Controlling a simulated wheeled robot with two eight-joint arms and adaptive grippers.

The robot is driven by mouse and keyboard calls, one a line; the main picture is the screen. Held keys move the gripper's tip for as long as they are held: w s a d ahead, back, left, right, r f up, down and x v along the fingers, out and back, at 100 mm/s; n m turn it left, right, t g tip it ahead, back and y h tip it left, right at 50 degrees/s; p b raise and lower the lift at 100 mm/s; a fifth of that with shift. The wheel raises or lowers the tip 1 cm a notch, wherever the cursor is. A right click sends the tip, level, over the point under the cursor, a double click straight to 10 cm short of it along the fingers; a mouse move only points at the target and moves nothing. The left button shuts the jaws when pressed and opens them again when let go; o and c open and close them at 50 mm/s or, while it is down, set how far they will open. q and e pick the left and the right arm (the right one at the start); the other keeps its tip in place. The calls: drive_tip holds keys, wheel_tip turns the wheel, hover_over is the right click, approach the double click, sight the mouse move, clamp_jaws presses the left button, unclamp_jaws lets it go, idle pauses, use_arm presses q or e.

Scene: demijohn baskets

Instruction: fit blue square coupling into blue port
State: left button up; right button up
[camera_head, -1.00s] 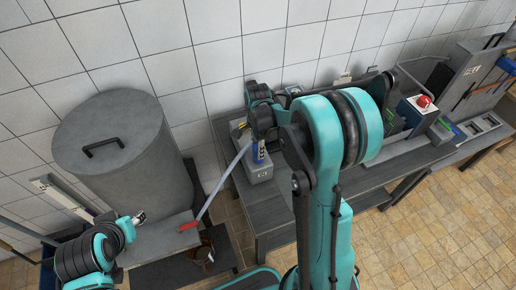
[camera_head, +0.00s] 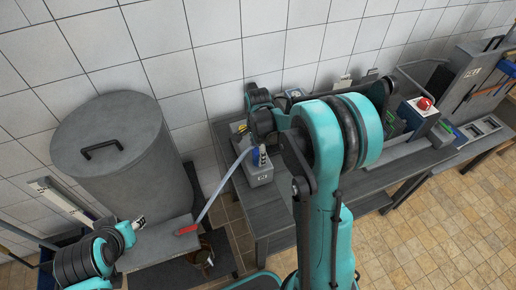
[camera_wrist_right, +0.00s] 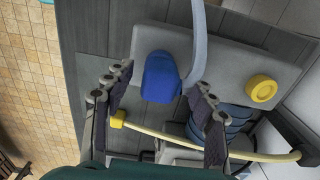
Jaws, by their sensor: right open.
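The blue coupling (camera_wrist_right: 160,77) sits at the grey block (camera_wrist_right: 222,66), with a pale grey hose (camera_wrist_right: 197,40) running from it. In the head view the coupling (camera_head: 254,158) shows partly beside the gripper, on top of the block (camera_head: 260,176). My right gripper (camera_wrist_right: 156,104) is open, one finger on each side of the coupling's near end, with gaps showing. The blue port is not seen; I cannot tell how deep the coupling sits. My left gripper (camera_head: 139,222) is at lower left, away from the block; its jaws are too small to read.
A large grey lidded vessel (camera_head: 120,150) stands left of the bench (camera_head: 270,213). A red hose handle (camera_head: 187,229) rests near it. A red-button box (camera_head: 420,108) is at right.

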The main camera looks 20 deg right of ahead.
wheel_tip(320, 180, up, 12)
idle(0.4)
drive_tip(key=shift+s+f, duration=0.1)
idle(0.3)
drive_tip(key=s+a+f+n+t+b, duration=0.3)
drive_tip(key=s+n, duration=0.5)
drive_tip(key=n, duration=0.1)
drive_tip(key=s+a+f+n+t+b, duration=0.3)
drive_tip(key=s+a+n+t+b, duration=0.1)
drive_tip(key=s+n, duration=0.4)
drive_tip(key=shift+n, duration=0.8)
drive_tip(key=shift+d, duration=0.1)
